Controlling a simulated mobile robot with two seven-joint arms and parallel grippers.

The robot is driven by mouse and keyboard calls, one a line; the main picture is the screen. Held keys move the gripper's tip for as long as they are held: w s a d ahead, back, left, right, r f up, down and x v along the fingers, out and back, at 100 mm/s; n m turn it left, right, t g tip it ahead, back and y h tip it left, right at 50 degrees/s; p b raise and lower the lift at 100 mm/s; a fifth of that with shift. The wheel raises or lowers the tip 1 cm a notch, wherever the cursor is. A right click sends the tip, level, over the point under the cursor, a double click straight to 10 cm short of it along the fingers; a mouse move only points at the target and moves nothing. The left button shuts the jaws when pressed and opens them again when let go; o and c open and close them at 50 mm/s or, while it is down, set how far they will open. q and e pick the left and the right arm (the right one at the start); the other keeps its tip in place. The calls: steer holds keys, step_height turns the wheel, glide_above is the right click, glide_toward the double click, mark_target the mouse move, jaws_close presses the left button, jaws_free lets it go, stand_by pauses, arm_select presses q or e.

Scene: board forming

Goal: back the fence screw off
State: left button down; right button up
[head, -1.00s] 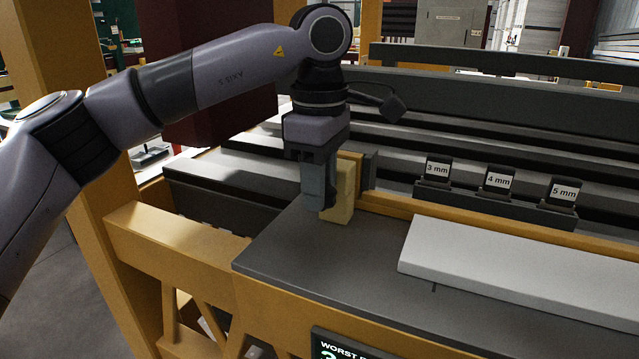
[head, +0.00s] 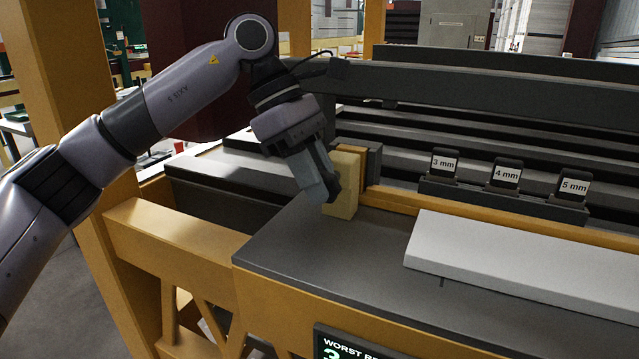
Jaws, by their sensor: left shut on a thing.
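My left gripper (head: 328,186) is shut at the near left side of a pale yellow block (head: 346,187). It leans, with its fingertips low and to the right. What it holds, taken as the fence screw, is mostly hidden by the fingers and cannot be made out clearly. The block stands upright at the left end of the long yellow fence (head: 405,202), with a dark grey block (head: 374,160) behind it. My right gripper is not in view.
A light grey board (head: 520,263) lies on the dark table (head: 310,255) to the right. Behind the fence stand three dark blocks marked 3 mm (head: 443,165), 4 mm (head: 506,175) and 5 mm (head: 572,187). The table's front left is clear.

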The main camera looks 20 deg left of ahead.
arm_select(q)
steer(key=shift+a+h, duration=0.1)
steer(key=shift+h, duration=0.5)
steer(key=shift+r, duration=0.1)
steer(key=c, duration=1)
jaws_free()
steer(key=shift+b, duration=0.3)
steer(key=v, duration=0.7)
